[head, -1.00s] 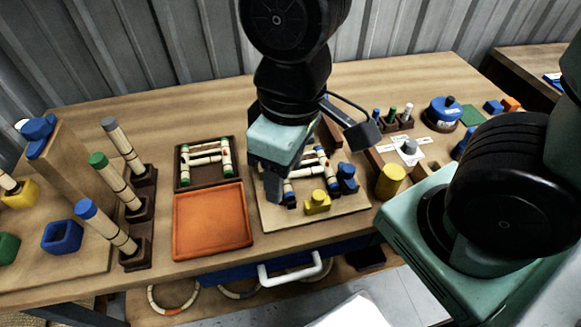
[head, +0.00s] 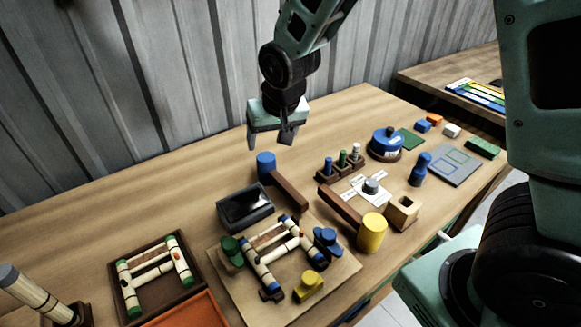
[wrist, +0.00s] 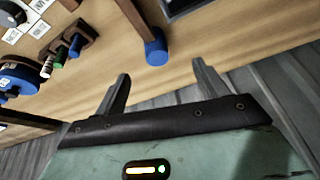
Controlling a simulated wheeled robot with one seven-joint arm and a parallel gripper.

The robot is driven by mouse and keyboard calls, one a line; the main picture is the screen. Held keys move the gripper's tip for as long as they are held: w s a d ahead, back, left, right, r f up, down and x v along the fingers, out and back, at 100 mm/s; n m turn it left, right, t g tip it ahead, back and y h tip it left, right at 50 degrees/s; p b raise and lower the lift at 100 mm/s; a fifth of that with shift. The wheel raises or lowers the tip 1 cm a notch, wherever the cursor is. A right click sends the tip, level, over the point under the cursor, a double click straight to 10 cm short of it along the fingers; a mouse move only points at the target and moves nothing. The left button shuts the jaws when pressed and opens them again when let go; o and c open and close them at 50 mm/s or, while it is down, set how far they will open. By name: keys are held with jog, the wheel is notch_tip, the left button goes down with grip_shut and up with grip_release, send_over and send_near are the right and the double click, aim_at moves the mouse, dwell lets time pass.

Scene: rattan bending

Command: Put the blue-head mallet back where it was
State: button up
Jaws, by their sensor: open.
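The blue-head mallet (head: 265,165) lies on the table behind the wooden jig board. Its brown handle (head: 288,190) points toward the front right, and its blue head is at the back. In the wrist view the blue head (wrist: 156,52) shows just beyond and between my finger tips, with the handle running up out of the picture. My gripper (head: 269,141) is open and empty. It appears apart from the mallet, above the back of the table near the wall. The open fingers (wrist: 160,75) also show in the wrist view.
A black box (head: 244,207) sits left of the mallet. The jig board (head: 335,280) holds a rattan frame, with blue, green and yellow clamps. A peg rack (head: 340,165), a yellow cylinder (head: 372,232) and a blue round tin (head: 387,142) stand to the right. The corrugated wall is close behind.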

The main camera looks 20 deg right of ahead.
aim_at(270, 161)
jog(key=p+x, duration=0.1)
jog(key=x, duration=0.3)
jog(key=d+x, duration=0.1)
jog(key=x, duration=0.3)
jog(key=p+x, duration=0.1)
jog(key=x, duration=0.3)
jog(key=shift+w+d+f+p, duration=0.25)
jog(key=shift+w+p, duration=0.1)
jog(key=shift+w, duration=0.2)
jog(key=shift+p+x, duration=1.15)
jog(key=shift+x, duration=1.45)
jog(key=shift+w, duration=0.1)
jog(key=c, duration=1.3)
jog(key=shift+r, duration=0.1)
jog(key=shift+c, duration=0.8)
jog(key=shift+r, duration=0.1)
